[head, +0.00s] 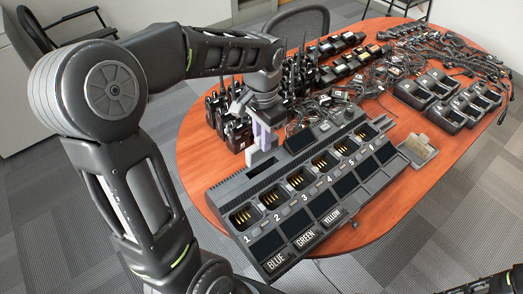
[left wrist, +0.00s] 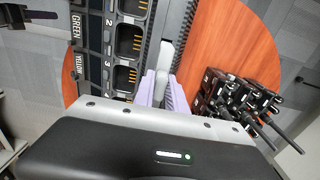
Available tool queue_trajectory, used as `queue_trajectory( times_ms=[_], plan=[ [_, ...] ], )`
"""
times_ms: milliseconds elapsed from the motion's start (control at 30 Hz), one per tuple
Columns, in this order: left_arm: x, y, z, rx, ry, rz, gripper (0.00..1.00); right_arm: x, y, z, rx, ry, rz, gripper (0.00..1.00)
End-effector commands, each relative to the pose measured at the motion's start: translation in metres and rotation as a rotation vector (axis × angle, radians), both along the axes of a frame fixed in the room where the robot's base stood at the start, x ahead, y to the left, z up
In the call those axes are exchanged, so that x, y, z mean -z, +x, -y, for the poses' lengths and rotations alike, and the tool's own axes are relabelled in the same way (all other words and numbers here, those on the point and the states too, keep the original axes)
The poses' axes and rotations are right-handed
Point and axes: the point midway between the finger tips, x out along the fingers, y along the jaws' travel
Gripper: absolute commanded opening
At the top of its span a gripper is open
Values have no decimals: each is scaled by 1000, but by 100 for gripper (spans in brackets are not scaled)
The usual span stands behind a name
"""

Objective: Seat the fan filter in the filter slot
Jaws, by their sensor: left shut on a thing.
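My left gripper (head: 263,140) has pale lavender fingers pointing down at the rear left edge of the long grey charger (head: 225,190). It is shut on a thin, pale grey piece, which appears to be the fan filter (head: 261,157), mostly hidden between the fingers. In the left wrist view the fingers (left wrist: 167,92) and the pale piece (left wrist: 164,58) lie along the charger's ribbed edge. A dark rectangular opening, probably the filter slot (head: 261,168), is in the charger's top just below the piece in the head view. I cannot tell whether they touch. My right gripper is not in view.
Upright radios with antennas (head: 233,130) stand close left of the gripper; they also show in the left wrist view (left wrist: 240,95). Cables and several smaller chargers (head: 440,115) fill the far right of the table.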

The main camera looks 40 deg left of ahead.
Motion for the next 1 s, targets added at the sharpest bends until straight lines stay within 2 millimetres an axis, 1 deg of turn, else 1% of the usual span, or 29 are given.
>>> queue_trajectory(
  times_ms=[467,567,800,900,1000],
  plan=[
    [2,0,0,0,0,-1,0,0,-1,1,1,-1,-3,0],
    [12,0,0,0,0,-3,0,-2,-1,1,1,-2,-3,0],
    [53,-1,1,0,-1,-4,0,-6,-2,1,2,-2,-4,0],
    [61,0,0,0,0,-1,0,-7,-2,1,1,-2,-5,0],
    [63,0,0,0,1,0,0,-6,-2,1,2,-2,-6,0]
  ],
)
